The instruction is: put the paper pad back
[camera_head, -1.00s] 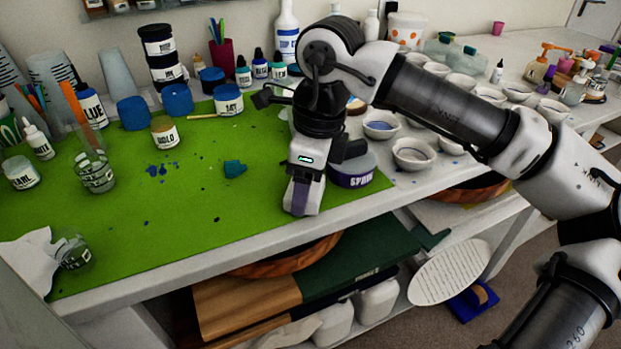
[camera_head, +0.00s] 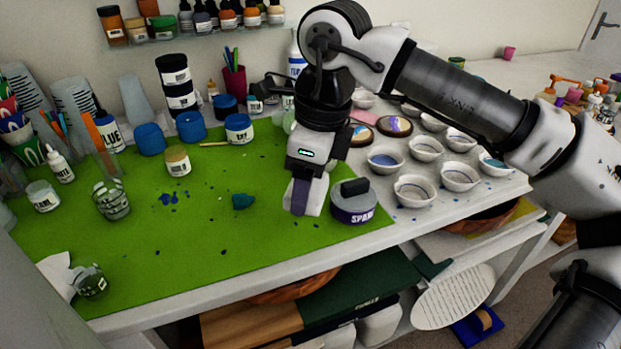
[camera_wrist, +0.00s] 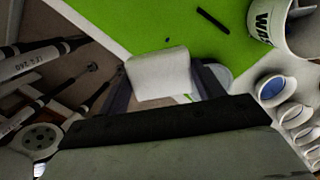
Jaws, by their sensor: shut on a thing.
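The paper pad is a small white block. My gripper (camera_head: 304,196) is shut on it above the right part of the green mat. In the wrist view the white pad (camera_wrist: 160,76) sits between the two dark fingers of my gripper (camera_wrist: 165,85). In the head view a white face of the pad (camera_head: 315,198) shows beside a purple-grey finger. Part of the pad is hidden by the fingers. I cannot tell the exact gap between the pad and the mat.
The green mat (camera_head: 200,240) has free room at its front and middle. Several white bowls (camera_head: 415,188) stand farther right. Jars and a clear glass (camera_head: 112,203) stand left and behind. A shelf with boards (camera_head: 350,292) lies below.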

